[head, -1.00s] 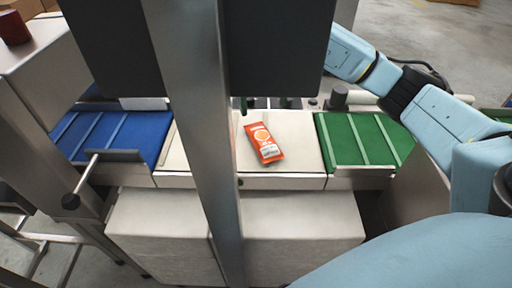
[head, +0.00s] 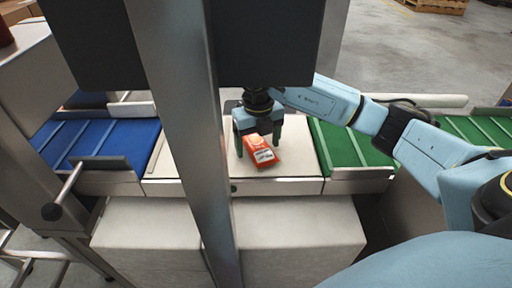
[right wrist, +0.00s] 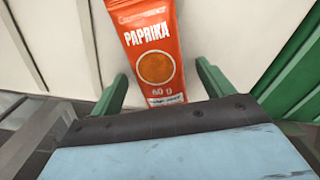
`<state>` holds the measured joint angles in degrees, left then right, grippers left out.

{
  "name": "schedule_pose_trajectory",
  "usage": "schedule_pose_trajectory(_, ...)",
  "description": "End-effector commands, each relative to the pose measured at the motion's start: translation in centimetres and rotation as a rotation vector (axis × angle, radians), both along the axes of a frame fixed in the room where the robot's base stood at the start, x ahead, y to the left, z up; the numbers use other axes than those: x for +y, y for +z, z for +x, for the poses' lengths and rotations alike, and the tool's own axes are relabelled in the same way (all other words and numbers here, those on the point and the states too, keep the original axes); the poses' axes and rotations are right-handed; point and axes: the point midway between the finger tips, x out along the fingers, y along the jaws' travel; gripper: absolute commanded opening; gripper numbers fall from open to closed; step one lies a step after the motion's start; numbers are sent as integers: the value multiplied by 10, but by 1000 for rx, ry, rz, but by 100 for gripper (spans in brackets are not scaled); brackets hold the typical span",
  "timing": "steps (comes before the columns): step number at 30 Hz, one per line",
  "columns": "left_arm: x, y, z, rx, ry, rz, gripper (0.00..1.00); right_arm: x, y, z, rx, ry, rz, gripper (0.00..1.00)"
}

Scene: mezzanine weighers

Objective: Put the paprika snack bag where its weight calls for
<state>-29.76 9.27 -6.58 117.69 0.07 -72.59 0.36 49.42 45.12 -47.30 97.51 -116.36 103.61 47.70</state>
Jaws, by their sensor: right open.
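The orange paprika snack bag (head: 262,154) lies on the pale weighing plate (head: 294,168) between the blue and green belts. In the right wrist view the bag (right wrist: 153,50) shows the words "PAPRIKA" and "60 g". My right gripper (head: 258,150) is open over the bag, its green fingers on either side of it. In the right wrist view the two fingers (right wrist: 160,85) stand apart, with the bag's lower part between them and a gap on each side. I cannot tell how far the fingertips are above the plate. My left gripper is not in view.
A blue belt (head: 92,140) with raised bars lies left of the plate, a green belt (head: 345,150) right of it. A steel post (head: 190,120) stands in front, and a dark panel (head: 265,45) hangs above the plate, close to my right gripper.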

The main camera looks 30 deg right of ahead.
Motion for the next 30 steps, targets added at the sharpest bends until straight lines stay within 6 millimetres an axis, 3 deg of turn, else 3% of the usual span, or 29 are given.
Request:
schedule_pose_trajectory(8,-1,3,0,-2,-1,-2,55,0,-3,0,-1,0,0,80)
schedule_pose_trajectory(20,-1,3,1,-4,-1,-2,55,0,-2,0,-1,0,0,29)
schedule_pose_trajectory(30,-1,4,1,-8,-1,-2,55,0,4,0,-2,1,1,28)
